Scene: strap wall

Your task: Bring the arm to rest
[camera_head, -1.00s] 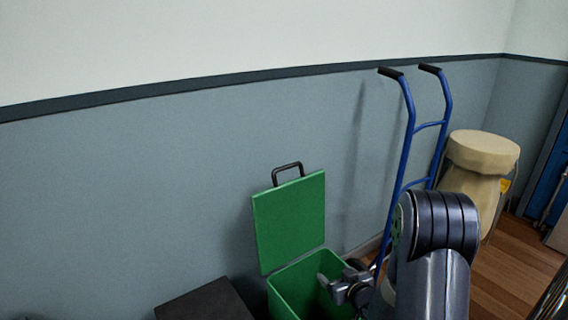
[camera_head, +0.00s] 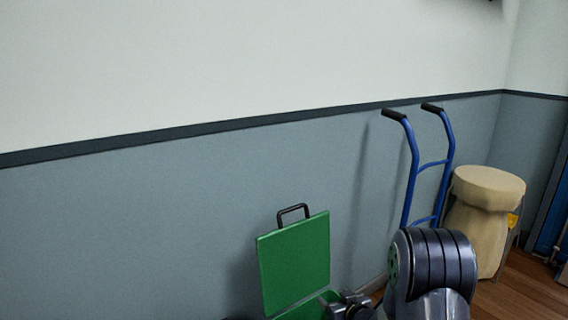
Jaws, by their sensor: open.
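My arm shows at the bottom right of the head view, in front of the blue hand truck. My gripper (camera_head: 334,306) is at the bottom edge, at the opening of a green bin (camera_head: 312,307). It is mostly cut off by the frame and partly hidden behind my arm, and nothing is seen held in it. The bin's green lid (camera_head: 294,263) stands raised against the wall, with a black handle (camera_head: 293,213) on top.
A blue hand truck (camera_head: 413,170) with black grips leans at the wall behind my arm. A tan sack-like bundle (camera_head: 487,215) stands to its right on the wooden floor (camera_head: 520,290). The grey and white wall (camera_head: 150,230) is bare on the left.

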